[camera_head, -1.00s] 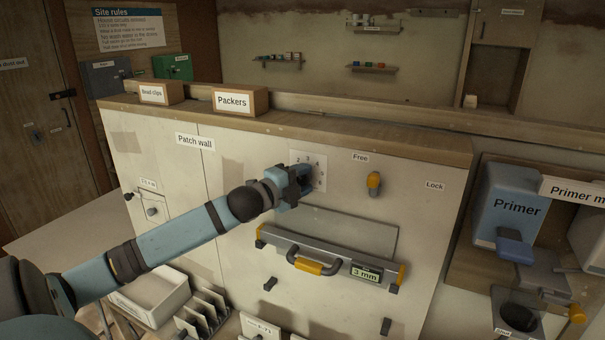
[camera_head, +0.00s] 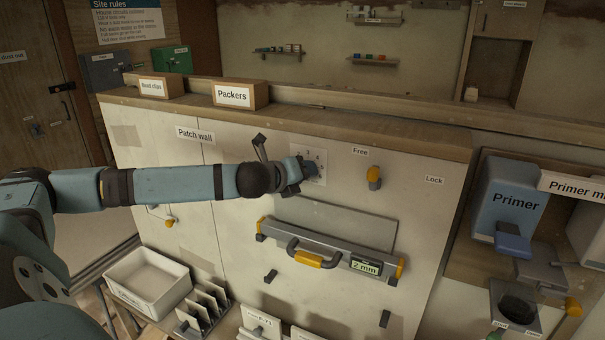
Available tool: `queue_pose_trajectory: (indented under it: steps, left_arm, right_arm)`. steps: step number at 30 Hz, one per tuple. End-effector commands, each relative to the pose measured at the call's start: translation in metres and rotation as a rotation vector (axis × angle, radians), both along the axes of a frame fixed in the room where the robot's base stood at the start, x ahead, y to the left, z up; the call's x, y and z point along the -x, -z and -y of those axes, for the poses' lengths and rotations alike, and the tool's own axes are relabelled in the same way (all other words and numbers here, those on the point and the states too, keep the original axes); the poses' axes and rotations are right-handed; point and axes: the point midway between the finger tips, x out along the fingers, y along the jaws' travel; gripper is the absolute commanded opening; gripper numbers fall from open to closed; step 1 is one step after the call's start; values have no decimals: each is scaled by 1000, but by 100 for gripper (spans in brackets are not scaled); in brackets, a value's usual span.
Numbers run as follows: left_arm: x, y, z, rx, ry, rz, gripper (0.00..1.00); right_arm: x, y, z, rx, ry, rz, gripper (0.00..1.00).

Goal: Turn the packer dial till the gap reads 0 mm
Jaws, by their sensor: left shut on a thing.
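The packer dial's white numbered plate (camera_head: 320,161) is on the patch wall (camera_head: 225,215), left of the Free label. My left gripper (camera_head: 302,170) is at the plate, shut on the dial, and hides the dial's knob. Below it, the grey level bar with a yellow-gripped handle (camera_head: 308,258) lies along a grey panel. Its green gap display (camera_head: 366,267) reads 2 mm. My right gripper is not in view.
A yellow knob (camera_head: 374,175) sits between the Free and Lock labels. The Packers box (camera_head: 240,94) stands on the ledge above. A white bin (camera_head: 148,279) and a slotted rack (camera_head: 203,310) are below left. The Primer dispenser (camera_head: 513,200) is at right.

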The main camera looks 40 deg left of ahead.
Motion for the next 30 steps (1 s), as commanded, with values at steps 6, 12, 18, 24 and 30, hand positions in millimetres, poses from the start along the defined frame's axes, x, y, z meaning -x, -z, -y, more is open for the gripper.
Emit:
queue_pose_trajectory:
  steps: [6, 12, 18, 24, 30]
  left_arm:
    - [0, 0, 1, -193, 1, -60, 20]
    - [0, 1, 1, -373, 2, -120, 20]
    - [0, 1, 0, -553, 3, -177, 20]
    - [0, 2, 0, -734, 3, -236, 20]
    - [1, 2, -1, -908, 3, -291, 20]
  right_arm:
    - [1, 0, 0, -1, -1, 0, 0]
    - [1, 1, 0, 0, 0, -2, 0]
    - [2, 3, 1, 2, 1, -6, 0]
    - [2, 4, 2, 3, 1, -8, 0]
    - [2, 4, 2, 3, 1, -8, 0]
